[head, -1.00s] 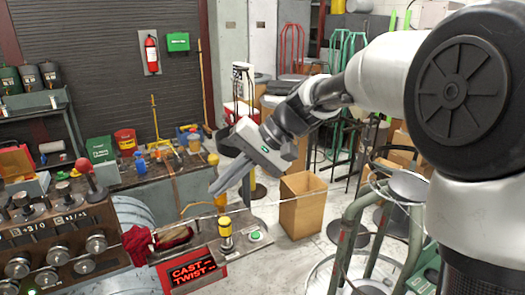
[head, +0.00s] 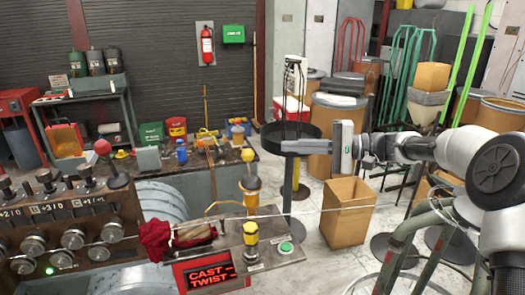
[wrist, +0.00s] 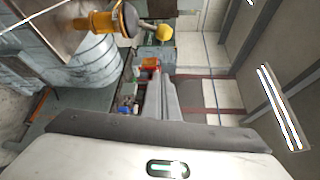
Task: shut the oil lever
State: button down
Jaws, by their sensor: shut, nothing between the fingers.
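The oiler (head: 252,185) is an amber cup on a post behind the control box, with a thin curved pipe running left. A yellow ball knob (head: 248,156) stands up on top of it; I take this as the oil lever. In the wrist view the amber cup (wrist: 103,22) and the yellow ball (wrist: 163,32) show near the top edge. My gripper (head: 287,147) is right of the ball in the head view, fingers pointing left and apart from it. In the wrist view its fingers (wrist: 163,98) are together and empty.
The control box carries a yellow-topped button (head: 251,230), a green button (head: 286,247) and a red CAST TWIST display (head: 209,275). A red rag (head: 155,240) lies left of them. A red-ball lever (head: 102,147) stands on the knob panel. A cardboard box (head: 347,212) stands right.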

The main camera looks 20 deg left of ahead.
aim_at(249, 160)
jog(key=s+a, duration=0.5)
jog(key=a, duration=0.3)
jog(key=shift+f+p, duration=0.15)
jog(key=shift+p, duration=0.15)
